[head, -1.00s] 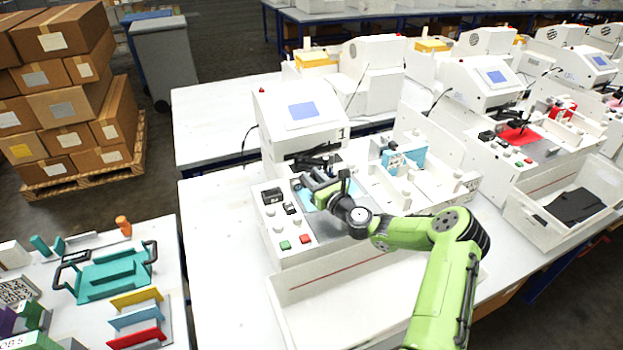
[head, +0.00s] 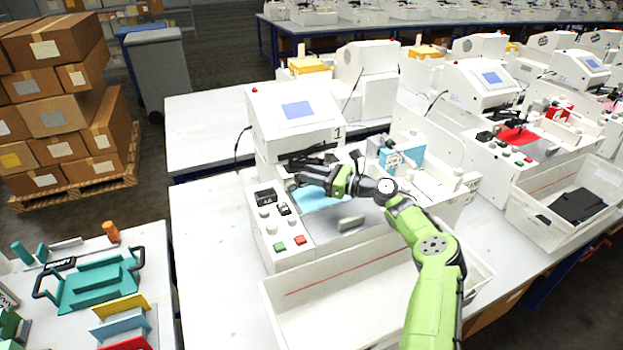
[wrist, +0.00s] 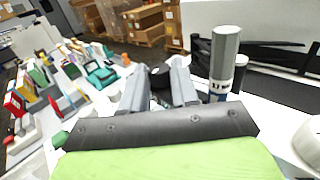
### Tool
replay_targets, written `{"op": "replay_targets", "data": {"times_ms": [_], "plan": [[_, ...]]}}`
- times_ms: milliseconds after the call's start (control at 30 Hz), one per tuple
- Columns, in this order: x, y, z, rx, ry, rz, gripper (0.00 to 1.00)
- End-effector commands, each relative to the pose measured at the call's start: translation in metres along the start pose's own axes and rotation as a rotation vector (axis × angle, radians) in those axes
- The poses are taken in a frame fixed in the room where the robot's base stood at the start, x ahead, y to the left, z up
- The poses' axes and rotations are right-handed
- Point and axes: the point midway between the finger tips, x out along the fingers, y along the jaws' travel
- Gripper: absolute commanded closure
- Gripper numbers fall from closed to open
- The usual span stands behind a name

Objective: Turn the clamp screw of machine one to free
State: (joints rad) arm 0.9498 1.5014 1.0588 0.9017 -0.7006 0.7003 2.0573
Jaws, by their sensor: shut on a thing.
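Machine one (head: 292,112), a white plotter with a blue screen and a "1" on its front, stands in the middle of the head view. My gripper (wrist: 162,74) is at its pen carriage, above the light blue sheet (head: 318,198). In the wrist view its two grey fingers are closed on a small dark round knob, which looks like the clamp screw (wrist: 160,75). The fingers hide part of it, and its turn setting cannot be read. A pen with a grey upper body (wrist: 226,50) stands upright just right of the fingers. In the head view the knob is hidden.
A control panel with green and red buttons (head: 280,246) lies left of the bed. A white tray (head: 300,330) is in front. Another plotter (head: 484,85) stands to the right. A side table with a teal carrier (head: 95,283) is at the left.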

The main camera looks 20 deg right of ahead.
Motion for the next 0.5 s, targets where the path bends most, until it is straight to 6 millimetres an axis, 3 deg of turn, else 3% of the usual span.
{"op": "replay_targets", "data": {"times_ms": [400, 433, 500], "plan": [[0.0002, -0.0007, 0.0027, -0.003, -0.004, 0.003, 1.0], [0.0002, -0.0007, 0.0027, -0.003, -0.004, 0.003, 0.68], [0.0003, -0.0006, 0.0025, -0.003, -0.004, 0.004, 0.57]]}}
